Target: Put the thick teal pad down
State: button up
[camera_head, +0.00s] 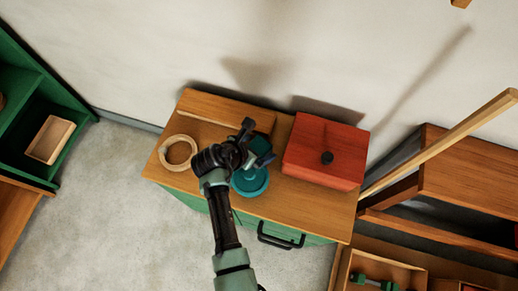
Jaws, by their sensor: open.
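The thick teal pad (252,184) is a round teal disc on the wooden top of the green cabinet (290,207). It lies near the middle of the front part of that top. My gripper (262,156) is over the pad's upper edge and hides part of it. The jaws are open. I cannot tell whether the fingers touch the pad. My arm comes up from the bottom of the picture and covers the area left of the pad.
A red box with a dark knob (322,140) stands right of the pad. A pale wooden ring (178,152) lies to the left, and a wooden block (226,108) runs along the back. A slanted wooden pole (440,142) rises at right. Green shelves (60,85) stand at far left.

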jog(key=shift+w+d+f, duration=0.2)
jog(key=shift+w+f, duration=0.05)
jog(key=shift+f, duration=0.1)
jog(key=shift+r, duration=0.1)
jog(key=c, duration=1.4)
